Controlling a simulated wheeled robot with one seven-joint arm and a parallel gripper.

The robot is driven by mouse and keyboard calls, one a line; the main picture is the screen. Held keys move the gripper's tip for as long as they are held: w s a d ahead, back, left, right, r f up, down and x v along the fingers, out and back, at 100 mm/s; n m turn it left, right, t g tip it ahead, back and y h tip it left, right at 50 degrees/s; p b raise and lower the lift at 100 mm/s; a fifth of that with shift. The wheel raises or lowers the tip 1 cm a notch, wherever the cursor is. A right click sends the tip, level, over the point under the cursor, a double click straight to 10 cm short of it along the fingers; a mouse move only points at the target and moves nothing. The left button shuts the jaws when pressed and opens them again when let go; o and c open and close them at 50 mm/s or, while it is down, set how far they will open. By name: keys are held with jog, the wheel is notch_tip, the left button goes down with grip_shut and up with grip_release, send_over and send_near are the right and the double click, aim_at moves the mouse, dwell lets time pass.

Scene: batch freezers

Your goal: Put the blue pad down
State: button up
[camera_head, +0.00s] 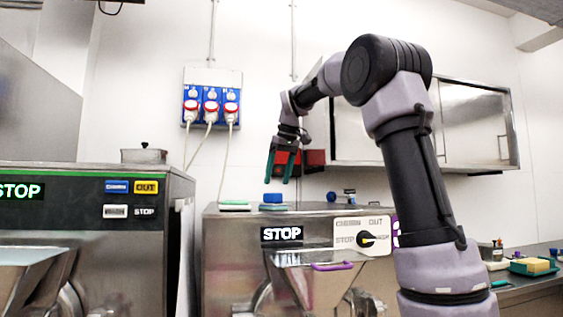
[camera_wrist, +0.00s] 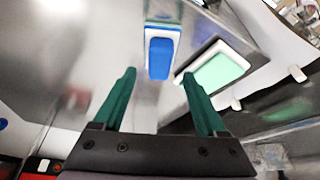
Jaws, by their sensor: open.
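The blue pad (camera_head: 273,197) rests on top of the machine with the STOP display, on a flat light base. In the wrist view the blue pad (camera_wrist: 159,58) has a white rim and lies just beyond and between my fingertips. My gripper (camera_head: 279,180) points down above the pad, its two green fingers apart. It also shows in the wrist view (camera_wrist: 159,75), with nothing between the fingers. A gap seems to show between the fingertips and the pad.
A pale green pad (camera_head: 235,205) with a white rim lies left of the blue pad; it also shows in the wrist view (camera_wrist: 220,72). A small blue round thing (camera_head: 331,197) stands to the right on the machine top (camera_head: 312,207). Blue sockets (camera_head: 211,105) with cables hang behind.

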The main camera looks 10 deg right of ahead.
jog(key=v, duration=0.6)
jog(key=s+d+f+m+t, duration=0.1)
jog(key=s+d+f+m, duration=0.15)
jog(key=s, duration=0.45)
jog(key=s+d+f+m, duration=0.1)
jog(key=s+f, duration=0.2)
jog(key=s, duration=0.3)
jog(key=s+f+m+t, duration=0.2)
jog(key=s+f+m, duration=0.3)
jog(key=s+f, duration=0.9)
notch_tip(320, 180, down, 2)
jog(key=shift+s+d+f, duration=0.1)
jog(key=shift+s+d, duration=0.1)
jog(key=shift+s, duration=0.05)
